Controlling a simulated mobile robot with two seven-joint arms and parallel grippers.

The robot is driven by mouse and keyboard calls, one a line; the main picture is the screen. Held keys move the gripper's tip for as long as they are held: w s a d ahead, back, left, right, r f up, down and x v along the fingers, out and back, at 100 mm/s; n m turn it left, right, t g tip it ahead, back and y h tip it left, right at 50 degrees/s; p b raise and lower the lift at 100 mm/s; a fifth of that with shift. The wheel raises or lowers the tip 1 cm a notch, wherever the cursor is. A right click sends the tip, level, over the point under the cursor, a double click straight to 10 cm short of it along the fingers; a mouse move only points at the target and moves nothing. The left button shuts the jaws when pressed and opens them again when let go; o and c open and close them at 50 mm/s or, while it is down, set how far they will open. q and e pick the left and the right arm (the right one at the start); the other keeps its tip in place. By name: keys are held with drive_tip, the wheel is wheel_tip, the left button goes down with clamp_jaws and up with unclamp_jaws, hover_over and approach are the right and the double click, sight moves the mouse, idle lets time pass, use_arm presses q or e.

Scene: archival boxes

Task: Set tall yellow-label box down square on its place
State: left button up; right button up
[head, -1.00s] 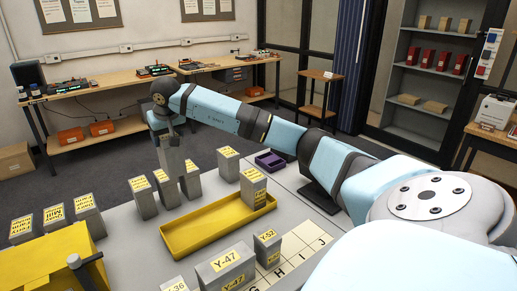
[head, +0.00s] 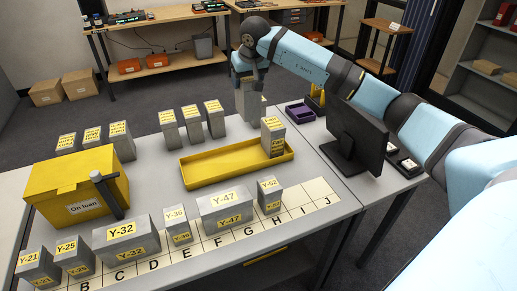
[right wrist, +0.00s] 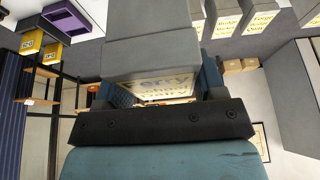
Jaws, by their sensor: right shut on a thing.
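My right gripper (head: 249,76) points down behind the yellow tray and is shut on a tall grey box (head: 248,103) with a yellow label. In the right wrist view the box (right wrist: 150,55) is between the fingers (right wrist: 160,96), and part of its label reads "Ferry". The box looks upright and low over the grey table, near its back edge. I cannot tell whether its base touches the table. Three similar tall boxes (head: 191,123) stand in a row left of it. My left gripper is not in view.
A yellow tray (head: 215,178) holds another labelled box (head: 273,137) at its right end. A purple tray (head: 300,113) and a dark monitor (head: 357,140) are to the right. A yellow "On loan" box (head: 75,188) and several Y-numbered boxes (head: 227,208) stand in front.

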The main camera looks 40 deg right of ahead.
wheel_tip(320, 180, down, 19)
drive_tip(key=shift+f, duration=0.3)
idle(0.3)
drive_tip(key=o, duration=1.5)
drive_tip(key=shift+f, duration=0.1)
